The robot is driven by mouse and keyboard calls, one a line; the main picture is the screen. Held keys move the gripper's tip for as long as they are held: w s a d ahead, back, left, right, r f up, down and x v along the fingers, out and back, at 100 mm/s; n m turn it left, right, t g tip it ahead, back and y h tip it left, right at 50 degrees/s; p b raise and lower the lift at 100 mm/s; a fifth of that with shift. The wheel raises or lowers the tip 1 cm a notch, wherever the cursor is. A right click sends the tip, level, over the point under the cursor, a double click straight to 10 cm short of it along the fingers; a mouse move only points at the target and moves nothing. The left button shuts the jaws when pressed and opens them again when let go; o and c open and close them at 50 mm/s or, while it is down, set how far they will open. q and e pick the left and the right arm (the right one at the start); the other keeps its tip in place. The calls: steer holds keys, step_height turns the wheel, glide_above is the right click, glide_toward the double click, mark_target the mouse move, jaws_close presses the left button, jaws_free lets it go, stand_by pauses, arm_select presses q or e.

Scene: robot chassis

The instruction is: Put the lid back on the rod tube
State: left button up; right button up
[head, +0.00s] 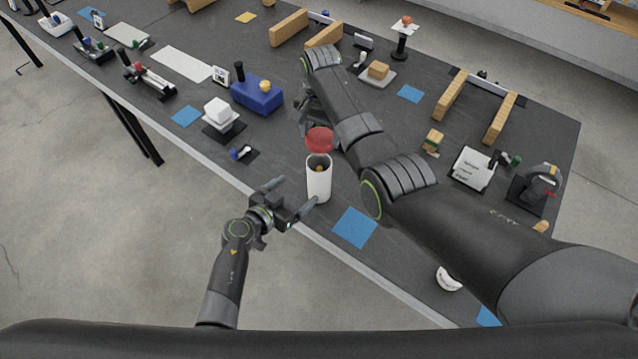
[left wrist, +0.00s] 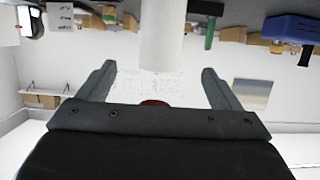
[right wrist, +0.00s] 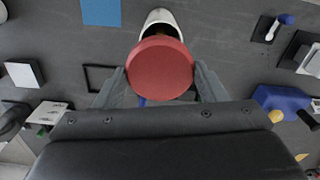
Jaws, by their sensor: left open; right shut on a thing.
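The rod tube (head: 319,181) is a white upright cylinder near the table's front edge, open at the top with something brown inside. The red round lid (head: 319,138) is above the tube's mouth, apart from it in the head view. My right gripper (right wrist: 160,78) is shut on the lid, which covers part of the tube (right wrist: 158,20) in the right wrist view. My left gripper (head: 294,202) is open at the table's front edge, just left of the tube. In the left wrist view the white tube (left wrist: 162,35) stands ahead, between the open fingers (left wrist: 157,80).
A blue square (head: 355,228) lies right of the tube. A small dark item with a blue end (head: 241,153), a white block on a stand (head: 222,117) and a blue box (head: 257,95) stand to the left. Wooden blocks (head: 433,140) and a white label board (head: 471,168) are on the right.

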mark_target(319, 179)
arm_select(q)
steer(key=shift+a, duration=0.1)
arm_select(e)
steer(key=shift+a, duration=0.2)
arm_select(q)
steer(key=shift+w, duration=0.1)
steer(key=x, duration=1.2)
arm_select(e)
steer(key=shift+d, duration=0.1)
stand_by(0.4)
arm_select(q)
steer(key=c, duration=1.4)
steer(key=shift+c, duration=0.4)
arm_select(e)
steer(key=shift+f, duration=2.5)
